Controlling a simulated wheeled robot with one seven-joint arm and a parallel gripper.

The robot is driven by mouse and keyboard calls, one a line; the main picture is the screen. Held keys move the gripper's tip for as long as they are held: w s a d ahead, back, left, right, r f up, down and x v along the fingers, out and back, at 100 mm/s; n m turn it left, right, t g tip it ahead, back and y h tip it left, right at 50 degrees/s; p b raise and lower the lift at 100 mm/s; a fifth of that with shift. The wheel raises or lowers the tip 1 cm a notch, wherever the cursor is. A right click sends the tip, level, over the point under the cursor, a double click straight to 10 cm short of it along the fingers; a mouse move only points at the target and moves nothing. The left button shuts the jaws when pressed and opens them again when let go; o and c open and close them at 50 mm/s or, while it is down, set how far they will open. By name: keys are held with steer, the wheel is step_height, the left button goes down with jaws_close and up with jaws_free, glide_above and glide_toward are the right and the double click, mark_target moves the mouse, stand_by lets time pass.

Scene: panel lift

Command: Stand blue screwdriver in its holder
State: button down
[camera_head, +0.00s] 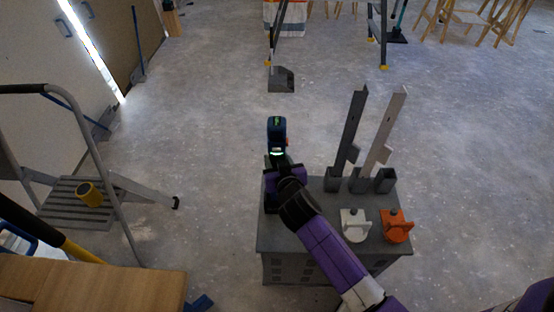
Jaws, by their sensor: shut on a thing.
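The blue screwdriver (277,126) is a blue and black tool with green marks, at the far left edge of the grey cabinet (270,238). My gripper (280,164) is shut on it from the near side; the fingers and the tool's lower part are partly hidden by my wrist. Three dark square sockets stand in a row at the cabinet's back right. The right socket (385,180) looks empty. A tall dark grey bar (350,130) stands in the left one and a tall beige bar (388,130) in the middle one, both leaning right. Which socket is the screwdriver's holder I cannot tell.
A white handled tool (354,225) and an orange one (397,227) sit on the cabinet's right front. A step stool (75,195) with a yellow roll (90,194) and a wooden top (90,285) stand at left. The floor (470,180) at right is clear.

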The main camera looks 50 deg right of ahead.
steer(key=shift+w+f+b, duration=0.1)
steer(key=shift+f+b, duration=0.9)
steer(key=shift+b, duration=0.15)
stand_by(0.9)
steer(key=c, duration=0.7)
jaws_free()
steer(key=shift+o, duration=0.7)
steer(key=shift+f, duration=0.3)
steer(key=o, duration=0.6)
steer(key=shift+c, duration=0.2)
steer(key=shift+r, duration=0.1)
steer(key=shift+s+a, duration=0.45)
steer(key=shift+s, duration=0.25)
steer(key=shift+s+a, duration=0.2)
steer(key=shift+s, duration=0.05)
steer(key=shift+s+a, duration=0.3)
steer(key=shift+s, duration=0.1)
